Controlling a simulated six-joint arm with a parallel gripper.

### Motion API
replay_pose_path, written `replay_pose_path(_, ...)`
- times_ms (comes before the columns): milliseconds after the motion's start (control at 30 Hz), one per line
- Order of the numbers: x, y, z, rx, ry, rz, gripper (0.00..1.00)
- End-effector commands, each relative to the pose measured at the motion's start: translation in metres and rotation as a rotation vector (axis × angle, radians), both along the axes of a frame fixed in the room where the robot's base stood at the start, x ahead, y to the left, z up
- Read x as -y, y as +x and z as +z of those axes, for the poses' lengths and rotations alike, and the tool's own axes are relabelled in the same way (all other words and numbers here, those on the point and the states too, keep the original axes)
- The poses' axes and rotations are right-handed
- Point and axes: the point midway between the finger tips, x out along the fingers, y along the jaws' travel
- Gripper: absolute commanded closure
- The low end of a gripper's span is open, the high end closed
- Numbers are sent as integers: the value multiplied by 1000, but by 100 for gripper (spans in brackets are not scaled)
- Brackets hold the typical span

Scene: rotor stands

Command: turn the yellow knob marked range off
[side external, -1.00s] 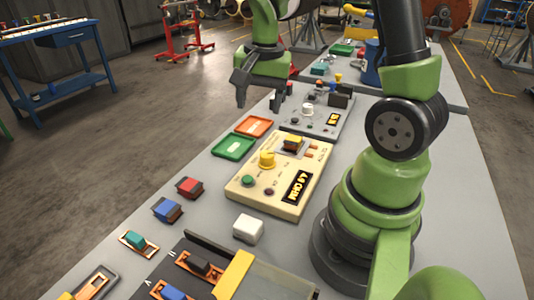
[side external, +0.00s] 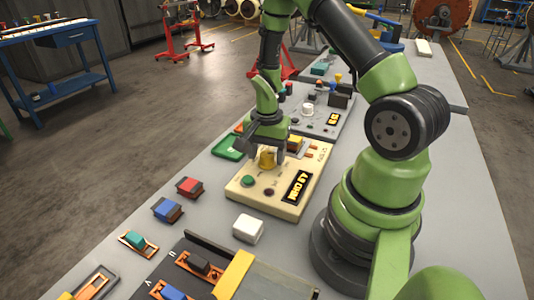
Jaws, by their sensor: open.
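The yellow knob (side external: 266,158) stands upright on the cream panel box (side external: 247,202). My gripper (side external: 266,158) is open and low over the box, with a finger on each side of the knob. I cannot tell whether the fingers touch it. The lettering by the knob is too small to read.
A grey panel box (side external: 335,119) stands behind. The green tray (side external: 229,147) lies left of the cream box. Red (side external: 189,187) and blue (side external: 166,210) blocks lie at the left, a white block (side external: 248,228) in front. The grey table (side external: 216,217) is bare between them.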

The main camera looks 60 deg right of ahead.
Motion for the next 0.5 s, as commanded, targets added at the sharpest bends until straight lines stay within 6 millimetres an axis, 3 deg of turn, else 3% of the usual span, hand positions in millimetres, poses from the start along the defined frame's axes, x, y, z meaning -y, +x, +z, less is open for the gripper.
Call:
replay_pose_path(333, 0, 0, -4, 1, -1, 1, 39)
replay_pose_path(500, 0, 0, -4, 1, -1, 1, 78)
